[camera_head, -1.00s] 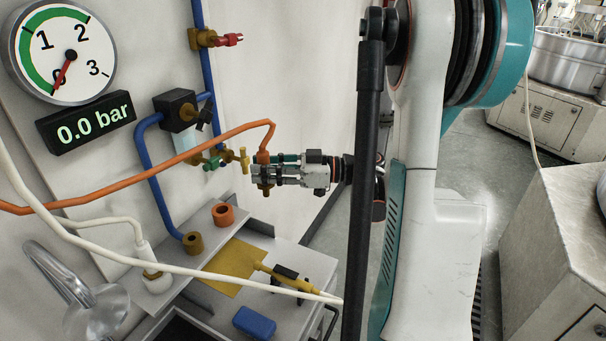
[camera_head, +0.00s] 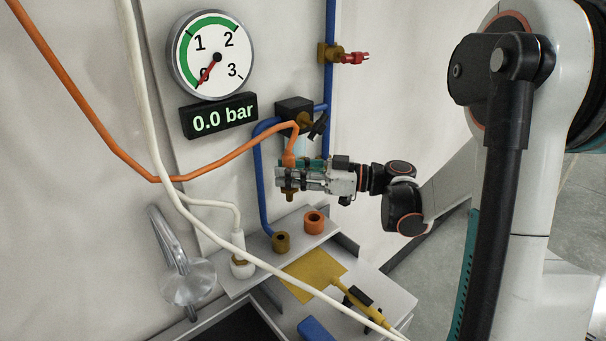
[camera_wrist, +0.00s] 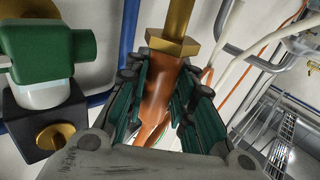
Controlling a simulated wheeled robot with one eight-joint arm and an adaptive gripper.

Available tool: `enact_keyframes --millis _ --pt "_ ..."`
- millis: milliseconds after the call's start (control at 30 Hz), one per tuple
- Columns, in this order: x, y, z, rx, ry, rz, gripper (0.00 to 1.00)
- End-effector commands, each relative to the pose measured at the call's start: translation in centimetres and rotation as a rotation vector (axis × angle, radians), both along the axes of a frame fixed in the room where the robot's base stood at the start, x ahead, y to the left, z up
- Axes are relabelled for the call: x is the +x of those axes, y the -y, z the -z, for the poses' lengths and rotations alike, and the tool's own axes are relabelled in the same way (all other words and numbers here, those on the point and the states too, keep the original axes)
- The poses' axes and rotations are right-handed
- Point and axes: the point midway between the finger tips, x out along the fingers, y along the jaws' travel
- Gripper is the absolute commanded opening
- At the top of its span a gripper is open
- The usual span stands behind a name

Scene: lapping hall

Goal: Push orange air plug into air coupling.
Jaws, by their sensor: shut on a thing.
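My gripper (camera_head: 286,178) is shut around the orange air plug (camera_head: 290,158), whose orange hose rises from its top. The plug's brass end (camera_head: 289,195) points down below the fingers. In the wrist view, the orange plug body (camera_wrist: 157,92) sits between the teal fingers (camera_wrist: 160,98), and its brass end (camera_wrist: 178,25) extends past them. The brass air coupling (camera_head: 281,242) stands on the small shelf at the end of the blue hose. The plug is above the coupling in the picture, clearly apart from it; exact depth alignment cannot be told.
An orange ring socket (camera_head: 314,222) stands right of the coupling on the shelf (camera_head: 258,262). A white hose (camera_head: 190,215) crosses in front. A gauge (camera_head: 211,54) and display (camera_head: 219,117) reading 0.0 bar hang on the wall. A black valve block (camera_head: 294,112) is behind the gripper.

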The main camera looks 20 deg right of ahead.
Motion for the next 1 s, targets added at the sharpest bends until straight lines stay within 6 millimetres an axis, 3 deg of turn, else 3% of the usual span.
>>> enact_keyframes --millis 200,700,1000 --pt "0.4 -1.4 -0.3 0.000 0.000 -0.018 0.00" --pt "0.4 -1.4 -0.3 0.000 0.000 -0.019 0.00" --pt "0.4 -1.4 1.7 0.000 0.000 -0.019 0.00"
